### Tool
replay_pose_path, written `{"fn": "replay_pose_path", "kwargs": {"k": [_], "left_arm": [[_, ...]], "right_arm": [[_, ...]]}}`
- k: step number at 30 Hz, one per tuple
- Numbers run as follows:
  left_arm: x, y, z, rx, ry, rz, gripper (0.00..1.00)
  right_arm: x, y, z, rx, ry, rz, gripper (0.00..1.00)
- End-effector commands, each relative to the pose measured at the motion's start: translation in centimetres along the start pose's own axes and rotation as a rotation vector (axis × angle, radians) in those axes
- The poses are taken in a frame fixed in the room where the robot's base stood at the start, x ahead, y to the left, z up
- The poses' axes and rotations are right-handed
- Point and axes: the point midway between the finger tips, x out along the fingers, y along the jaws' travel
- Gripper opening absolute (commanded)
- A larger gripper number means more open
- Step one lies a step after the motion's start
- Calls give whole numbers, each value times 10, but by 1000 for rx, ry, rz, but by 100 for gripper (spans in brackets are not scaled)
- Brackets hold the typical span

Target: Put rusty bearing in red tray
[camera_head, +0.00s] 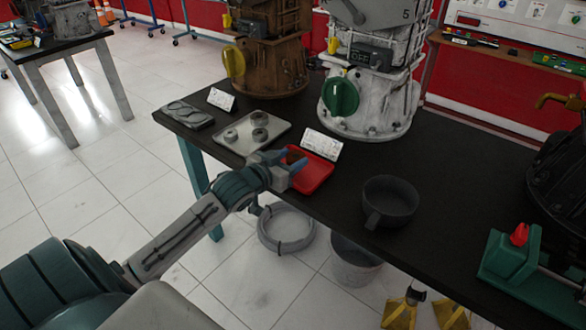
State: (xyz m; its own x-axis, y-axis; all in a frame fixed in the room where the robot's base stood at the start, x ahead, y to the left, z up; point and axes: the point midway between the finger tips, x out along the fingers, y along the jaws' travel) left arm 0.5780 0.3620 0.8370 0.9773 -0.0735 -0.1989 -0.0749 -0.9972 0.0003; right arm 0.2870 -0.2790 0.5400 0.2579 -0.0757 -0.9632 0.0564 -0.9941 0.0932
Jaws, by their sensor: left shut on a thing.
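The red tray (319,172) lies near the front edge of the black table, right of the metal tray. My left gripper (292,162) is at the left part of the red tray, low over it. It is shut on a small brown thing, which looks like the rusty bearing (293,156). The fingers hide most of it, and I cannot tell whether it touches the tray floor. My right gripper is not in view.
A white label card (322,145) stands behind the red tray. A dark pan (390,201) is to the right. Large engine trainers (365,110) stand behind.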

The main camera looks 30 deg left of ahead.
Motion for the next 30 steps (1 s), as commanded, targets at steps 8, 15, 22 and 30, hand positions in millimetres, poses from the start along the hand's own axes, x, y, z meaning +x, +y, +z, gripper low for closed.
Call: {"fn": "replay_pose_path", "kwargs": {"k": [8,15,22,30], "left_arm": [[16,-2,6,-2,-1,2,19],[21,-2,34,-1,0,0,19],[21,-2,33,1,0,1,19],[21,-2,36,1,-1,0,68]], "right_arm": [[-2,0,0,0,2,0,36],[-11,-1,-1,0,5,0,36],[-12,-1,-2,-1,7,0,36],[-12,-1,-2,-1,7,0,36]]}}
